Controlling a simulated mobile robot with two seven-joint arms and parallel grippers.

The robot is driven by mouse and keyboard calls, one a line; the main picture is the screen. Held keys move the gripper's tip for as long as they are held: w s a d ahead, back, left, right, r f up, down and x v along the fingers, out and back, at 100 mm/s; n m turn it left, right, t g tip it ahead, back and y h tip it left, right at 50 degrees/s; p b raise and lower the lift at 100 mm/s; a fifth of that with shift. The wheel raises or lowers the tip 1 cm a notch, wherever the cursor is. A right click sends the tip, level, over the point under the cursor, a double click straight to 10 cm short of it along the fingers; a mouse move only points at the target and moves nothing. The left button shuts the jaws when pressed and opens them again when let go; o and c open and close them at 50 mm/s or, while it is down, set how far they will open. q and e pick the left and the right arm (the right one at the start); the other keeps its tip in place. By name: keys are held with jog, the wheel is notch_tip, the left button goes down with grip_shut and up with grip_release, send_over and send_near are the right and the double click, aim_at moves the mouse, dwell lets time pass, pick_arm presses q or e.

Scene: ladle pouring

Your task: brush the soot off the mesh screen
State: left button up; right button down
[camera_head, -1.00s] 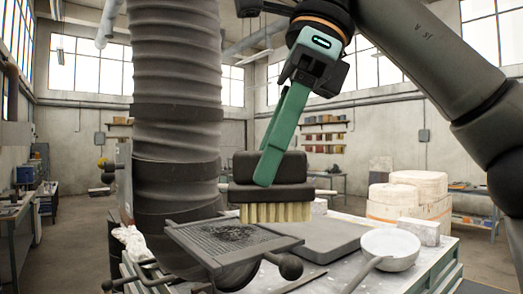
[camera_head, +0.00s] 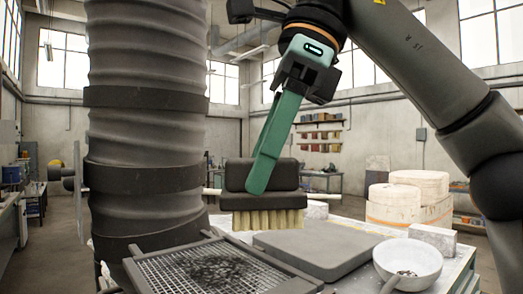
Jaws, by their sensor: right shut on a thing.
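The mesh screen (camera_head: 165,274) is a wire grid in a dark frame at the bottom of the head view, cut off by the lower edge. A dark patch of soot (camera_head: 222,270) lies on its middle. My right gripper (camera_head: 262,183) has green fingers pointing down and is shut on the brush (camera_head: 262,204). The brush has a dark block and pale bristles facing down. In the picture the bristles are just above the screen's far right part and look apart from it; the exact height is hard to tell. My left gripper is not in view.
A thick ribbed duct (camera_head: 148,120) rises at the left beside the screen. A flat grey slab (camera_head: 325,245) lies right of the screen. A white ladle bowl (camera_head: 425,257) with dark bits inside stands farther right, before a pale block (camera_head: 433,238) and stacked round pale blocks (camera_head: 420,185).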

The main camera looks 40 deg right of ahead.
aim_at(261, 227)
jog(key=shift+d+f, duration=0.1)
jog(key=shift+f, duration=2.35)
jog(key=shift+f+b, duration=0.8)
jog(key=shift+f, duration=0.2)
jog(key=shift+w, duration=0.1)
